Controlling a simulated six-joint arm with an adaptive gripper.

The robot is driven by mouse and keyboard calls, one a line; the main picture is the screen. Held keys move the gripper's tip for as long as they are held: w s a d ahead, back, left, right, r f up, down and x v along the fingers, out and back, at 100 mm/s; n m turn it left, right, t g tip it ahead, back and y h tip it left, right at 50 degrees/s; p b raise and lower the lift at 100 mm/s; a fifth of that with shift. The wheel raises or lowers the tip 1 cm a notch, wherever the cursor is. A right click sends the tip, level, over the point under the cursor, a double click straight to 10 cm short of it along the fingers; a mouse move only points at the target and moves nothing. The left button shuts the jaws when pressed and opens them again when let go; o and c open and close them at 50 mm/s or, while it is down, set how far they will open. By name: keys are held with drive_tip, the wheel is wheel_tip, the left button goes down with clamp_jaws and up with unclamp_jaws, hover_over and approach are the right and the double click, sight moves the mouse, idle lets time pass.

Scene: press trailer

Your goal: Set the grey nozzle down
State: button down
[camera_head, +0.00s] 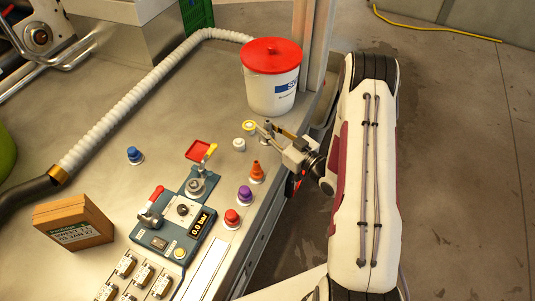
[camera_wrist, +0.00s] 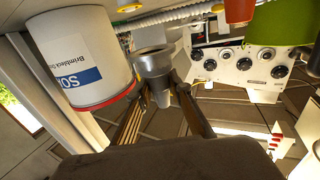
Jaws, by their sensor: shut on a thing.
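My gripper (camera_head: 282,137) is above the right part of the metal worktop, in front of the white bucket. It is shut on the grey nozzle (camera_wrist: 153,62), which shows between the two fingers in the wrist view, its wide round end toward the top of the picture. In the head view the nozzle is small and partly hidden by the fingers. I cannot tell whether it touches the worktop (camera_head: 205,105). On the worktop stand other nozzles: yellow (camera_head: 249,127), white (camera_head: 239,145), orange (camera_head: 257,172), purple (camera_head: 245,194), red (camera_head: 232,217) and blue (camera_head: 134,155).
The white bucket (camera_head: 272,92) with a red lid stands close behind my gripper. A press unit (camera_head: 173,225) reading 0.0 bar stands in front, near a cardboard box (camera_head: 72,222). A white hose (camera_head: 125,100) crosses the back.

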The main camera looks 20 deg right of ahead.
drive_tip(key=shift+f, duration=2.85)
drive_tip(key=shift+f, duration=0.1)
drive_tip(key=shift+f, duration=1.75)
drive_tip(key=shift+f, duration=0.15)
drive_tip(key=c, duration=1.8)
unclamp_jaws()
drive_tip(key=shift+c, duration=0.2)
drive_tip(key=shift+d+v, duration=0.15)
drive_tip(key=shift+v, duration=1.15)
drive_tip(key=shift+d+v, duration=0.15)
drive_tip(key=shift+v, duration=2.35)
